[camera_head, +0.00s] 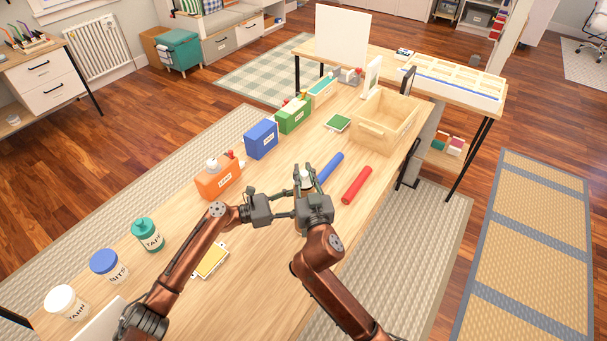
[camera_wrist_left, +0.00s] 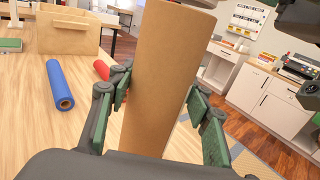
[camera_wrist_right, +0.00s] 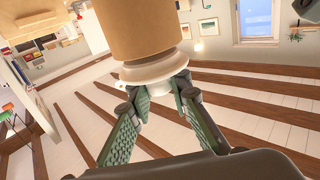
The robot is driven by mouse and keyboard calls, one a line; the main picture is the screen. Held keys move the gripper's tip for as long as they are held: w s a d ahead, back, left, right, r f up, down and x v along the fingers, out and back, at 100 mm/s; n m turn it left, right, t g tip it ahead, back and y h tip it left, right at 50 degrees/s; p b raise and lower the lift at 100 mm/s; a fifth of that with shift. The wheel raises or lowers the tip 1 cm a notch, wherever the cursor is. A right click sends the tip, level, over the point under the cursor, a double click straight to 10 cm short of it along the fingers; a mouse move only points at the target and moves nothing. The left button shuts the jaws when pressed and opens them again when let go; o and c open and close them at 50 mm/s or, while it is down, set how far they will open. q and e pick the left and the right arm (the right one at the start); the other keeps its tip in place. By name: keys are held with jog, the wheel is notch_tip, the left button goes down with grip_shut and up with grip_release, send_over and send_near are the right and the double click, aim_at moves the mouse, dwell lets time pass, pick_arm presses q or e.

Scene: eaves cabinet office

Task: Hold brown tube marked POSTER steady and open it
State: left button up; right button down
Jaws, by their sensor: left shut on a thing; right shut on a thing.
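The brown tube (camera_wrist_left: 165,75) stands roughly upright between the fingers of my left gripper (camera_wrist_left: 158,92), which is shut on it; no POSTER lettering shows. In the head view my left gripper (camera_head: 290,206) meets it from the left, and the arms hide most of the tube. My right gripper (camera_head: 304,176) is above it, pointing at its end. In the right wrist view a white cap (camera_wrist_right: 153,68) sits at the end of the tube (camera_wrist_right: 135,25). The right fingers (camera_wrist_right: 160,95) are shut on the cap's small knob. I cannot tell whether the cap is loosened.
A blue roll (camera_head: 330,168) and a red roll (camera_head: 356,185) lie just right of the grippers. An orange box (camera_head: 217,182) stands close on the left, with a blue box (camera_head: 261,139) beyond. A wooden crate (camera_head: 372,136) is farther back. The table's right edge is near.

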aim_at(303, 172)
jog(key=shift+r, duration=0.4)
jog(key=shift+r, duration=1.9)
pick_arm(q)
jog(key=o, duration=1.8)
jog(key=shift+c, duration=0.2)
jog(key=v, duration=0.7)
jog(key=shift+a, duration=0.4)
pick_arm(e)
jog(key=shift+a, duration=0.1)
